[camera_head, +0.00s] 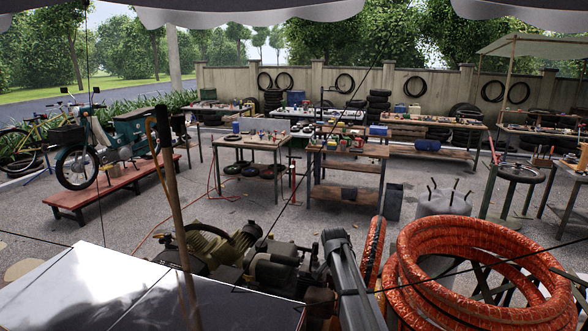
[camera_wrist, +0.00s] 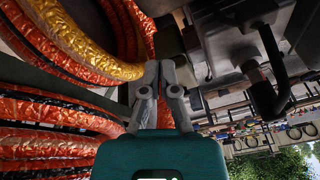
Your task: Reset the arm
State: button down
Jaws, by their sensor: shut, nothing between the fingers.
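My gripper (camera_wrist: 160,70) shows in the wrist view with its two grey fingers shut and nothing between them. The teal wrist housing (camera_wrist: 160,158) is below it in the picture. The fingertips are in front of a coil of orange-red wrapped hose (camera_wrist: 60,108); a yellow hose length (camera_wrist: 85,48) passes just left of them. I cannot tell whether they touch the hose. The hose coil (camera_head: 405,275) stands at the lower right of the head view. The compressor (camera_head: 265,262) is left of it. My gripper cannot be made out in the head view.
Dark machine parts (camera_wrist: 262,60) are close on the right in the wrist view. A wooden pole (camera_head: 172,200) and a pale cart top (camera_head: 75,280) are at front left. Workbenches (camera_head: 347,150) and a scooter on a red bench (camera_head: 112,188) stand farther back, with open paving between.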

jog(key=s+f+n+g+b, duration=0.1)
jog(key=s+n, duration=0.1)
jog(key=s, duration=0.8)
jog(key=s+d+f+n+g+b, duration=0.1)
jog(key=s+n, duration=0.2)
jog(key=s, duration=0.8)
jog(key=s+d+f+n+g+y+b, duration=0.1)
jog(key=s+f+n, duration=0.1)
jog(key=s, duration=0.9)
jog(key=shift+s+d+n, duration=0.2)
jog(key=shift+s+n, duration=0.05)
jog(key=shift+n, duration=0.45)
jog(key=shift+s, duration=0.2)
